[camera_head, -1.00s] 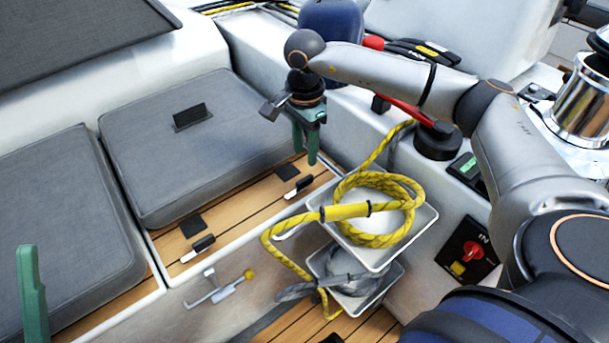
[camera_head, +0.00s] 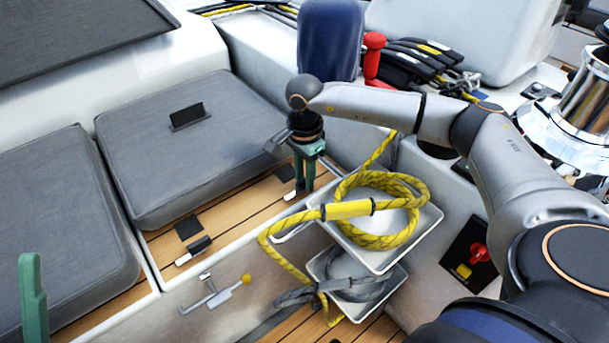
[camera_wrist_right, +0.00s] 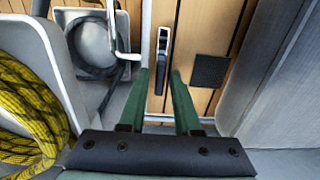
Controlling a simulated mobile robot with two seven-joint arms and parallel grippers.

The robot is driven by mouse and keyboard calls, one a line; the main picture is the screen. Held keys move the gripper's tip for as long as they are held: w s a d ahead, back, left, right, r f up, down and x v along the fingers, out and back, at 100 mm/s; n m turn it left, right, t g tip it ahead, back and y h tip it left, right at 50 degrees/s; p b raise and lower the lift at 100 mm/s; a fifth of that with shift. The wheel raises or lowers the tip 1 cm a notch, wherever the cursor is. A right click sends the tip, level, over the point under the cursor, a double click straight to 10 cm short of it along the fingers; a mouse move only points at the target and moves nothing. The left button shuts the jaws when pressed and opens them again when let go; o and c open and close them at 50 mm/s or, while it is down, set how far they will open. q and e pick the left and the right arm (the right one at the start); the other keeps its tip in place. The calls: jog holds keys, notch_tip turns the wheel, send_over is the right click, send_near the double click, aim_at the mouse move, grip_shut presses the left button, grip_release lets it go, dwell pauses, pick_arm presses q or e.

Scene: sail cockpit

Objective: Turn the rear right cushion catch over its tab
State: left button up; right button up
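The grey seat cushion (camera_head: 230,135) lies on a slatted wooden seat. Two dark catches with pale ends lie on the slats at its front edge: a right one (camera_head: 290,195) and a left one (camera_head: 194,250). A dark square tab (camera_head: 285,173) is by the right catch, another tab (camera_head: 188,227) by the left one. My right gripper (camera_head: 304,188) points down over the right catch, partly hiding it. In the right wrist view this catch (camera_wrist_right: 162,62) shows between the open fingers (camera_wrist_right: 166,75), its tab (camera_wrist_right: 210,70) to the right. One green finger of my left gripper (camera_head: 32,300) shows.
Yellow rope (camera_head: 385,225) is coiled in a white tray (camera_head: 425,240) just right of the right catch, with a lower tray (camera_head: 390,290) of grey rope beneath. A metal latch (camera_head: 222,295) sits on the seat front. A blue padded post (camera_head: 330,40) rises behind my right gripper.

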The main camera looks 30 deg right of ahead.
grip_shut()
